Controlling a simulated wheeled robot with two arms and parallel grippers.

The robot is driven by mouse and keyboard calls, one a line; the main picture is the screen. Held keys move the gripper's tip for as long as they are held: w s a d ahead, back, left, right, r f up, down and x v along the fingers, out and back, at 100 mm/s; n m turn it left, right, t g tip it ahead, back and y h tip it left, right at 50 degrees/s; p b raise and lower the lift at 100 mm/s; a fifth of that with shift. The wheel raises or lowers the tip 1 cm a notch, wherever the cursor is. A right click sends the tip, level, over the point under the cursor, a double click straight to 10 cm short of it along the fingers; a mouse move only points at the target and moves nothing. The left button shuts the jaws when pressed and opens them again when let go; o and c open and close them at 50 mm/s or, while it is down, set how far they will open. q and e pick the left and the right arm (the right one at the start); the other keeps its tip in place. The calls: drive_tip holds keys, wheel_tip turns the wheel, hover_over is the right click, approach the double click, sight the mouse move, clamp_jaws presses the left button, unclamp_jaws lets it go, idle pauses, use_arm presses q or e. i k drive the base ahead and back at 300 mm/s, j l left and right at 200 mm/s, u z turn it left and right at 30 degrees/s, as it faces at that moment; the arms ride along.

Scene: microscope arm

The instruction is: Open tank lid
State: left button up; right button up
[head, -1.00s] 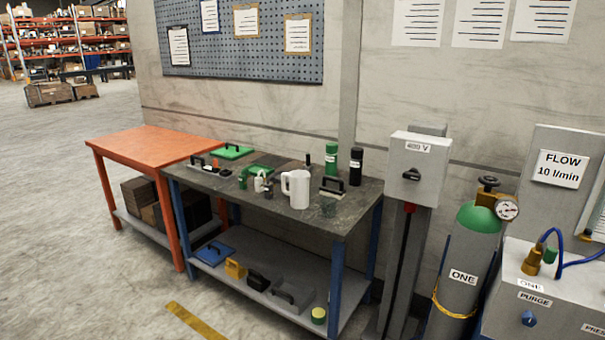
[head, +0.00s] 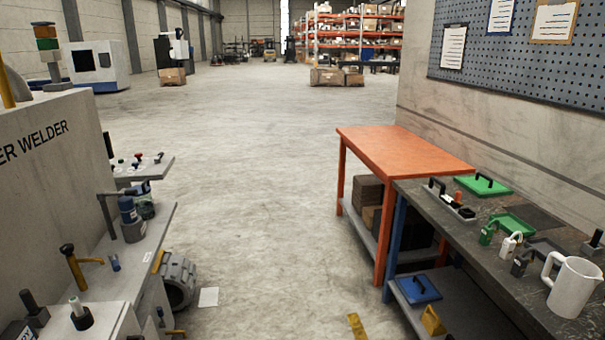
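No tank or tank lid can be made out for certain in the head view. A flat green lid-like plate with a black handle (head: 482,186) lies on the dark workbench top (head: 440,200) at the right. A second green piece (head: 513,223) lies nearer on the same bench. A blue plate with a dark handle (head: 416,288) lies on the bench's lower shelf. A grey machine marked "ER WELDER" (head: 50,190) stands at the left. Neither of my grippers is in view.
A ribbed grey cylinder (head: 178,280) sits low beside the welder's ledge.

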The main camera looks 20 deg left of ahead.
sight(137, 186)
drive_tip(key=i+u, duration=0.3)
drive_tip(key=u, duration=0.15)
drive_tip(key=i+l+u, duration=0.1)
drive_tip(key=i+u, duration=0.2)
drive_tip(key=u, duration=0.15)
drive_tip(key=i+l+u, duration=0.2)
drive_tip(key=u, duration=0.2)
drive_tip(key=i+l+u, duration=0.3)
drive_tip(key=u, duration=0.15)
